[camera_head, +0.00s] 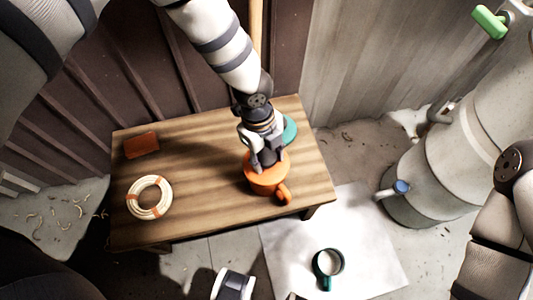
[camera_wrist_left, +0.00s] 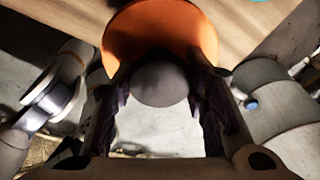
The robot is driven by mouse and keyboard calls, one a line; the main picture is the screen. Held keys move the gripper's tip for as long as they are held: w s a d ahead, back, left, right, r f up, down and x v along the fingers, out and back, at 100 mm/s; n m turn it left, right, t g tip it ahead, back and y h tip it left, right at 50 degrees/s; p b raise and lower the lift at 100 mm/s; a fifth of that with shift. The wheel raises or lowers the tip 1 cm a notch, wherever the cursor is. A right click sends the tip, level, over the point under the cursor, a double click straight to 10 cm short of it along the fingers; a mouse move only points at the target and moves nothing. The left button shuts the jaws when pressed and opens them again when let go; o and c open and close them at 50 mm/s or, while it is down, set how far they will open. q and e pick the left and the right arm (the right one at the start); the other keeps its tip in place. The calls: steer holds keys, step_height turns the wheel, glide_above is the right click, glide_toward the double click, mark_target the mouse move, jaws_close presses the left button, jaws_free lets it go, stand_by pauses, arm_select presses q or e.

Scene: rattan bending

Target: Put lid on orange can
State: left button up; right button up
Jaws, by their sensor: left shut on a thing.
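The orange can (camera_head: 268,184) stands on the wooden table near its front right, with its handle (camera_head: 283,193) toward the front. My left gripper (camera_head: 266,160) is directly above the can and points down. In the left wrist view, my left gripper (camera_wrist_left: 160,100) is shut on the dark round knob (camera_wrist_left: 160,84) of the orange lid (camera_wrist_left: 150,30). The lid is at the can's top. The fingers hide part of its rim, so I cannot tell whether it is fully seated.
A teal round object (camera_head: 290,130) stands just behind the can. A rattan coil (camera_head: 133,204) and an orange block (camera_head: 141,145) lie on the table's left. A teal ring with a handle (camera_head: 320,275) lies on the white sheet (camera_head: 370,250). A metal tank (camera_head: 450,150) stands right.

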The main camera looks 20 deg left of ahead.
arm_select(q)
steer(key=o, duration=1.8)
steer(key=shift+c, duration=0.2)
steer(key=shift+r+p, duration=2.05)
steer(key=shift+r, duration=2)
arm_select(e)
steer(key=shift+t, duration=0.5)
steer(key=v, duration=0.2)
steer(key=w+v, duration=0.1)
steer(key=v, duration=0.1)
steer(key=shift+w+r, duration=0.15)
arm_select(q)
steer(key=shift+f, duration=0.1)
